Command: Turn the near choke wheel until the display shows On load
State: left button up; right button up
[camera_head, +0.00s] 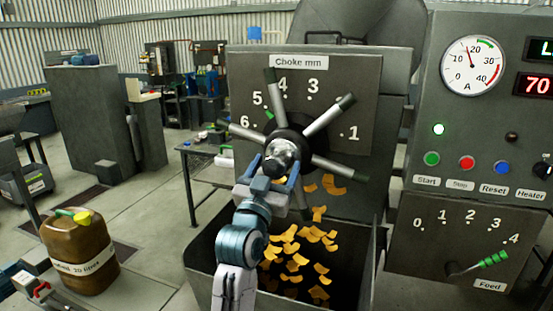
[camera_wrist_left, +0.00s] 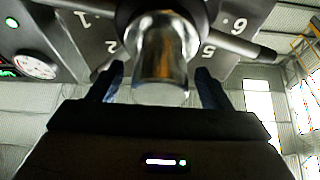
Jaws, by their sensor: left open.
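The choke wheel (camera_head: 322,121) is a dark hub with several grey spokes, some with green tips, on a panel labelled "Choke mm" with numbers around it. Its shiny metal centre (camera_head: 283,150) sticks out toward me; it also shows in the left wrist view (camera_wrist_left: 163,60). My left gripper (camera_head: 271,172) is open in front of the wheel, with one blue finger on each side of the shiny centre. In the left wrist view a gap shows beside each finger. The display (camera_head: 541,50) is cut off at the right edge; only a green "L" shows. My right gripper is not in view.
Yellow flakes (camera_head: 300,245) lie and fall in a dark bin below the wheel. At right are a dial gauge (camera_head: 471,65), a red "70" readout (camera_head: 535,85), buttons and a feed lever (camera_head: 490,260). A brown jerrycan (camera_head: 75,250) stands at lower left.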

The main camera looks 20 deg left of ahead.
pick_arm(q)
jog(key=shift+w+r, duration=0.25)
jog(key=shift+w, duration=0.25)
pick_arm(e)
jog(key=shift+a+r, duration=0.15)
pick_arm(q)
jog(key=c, duration=1.4)
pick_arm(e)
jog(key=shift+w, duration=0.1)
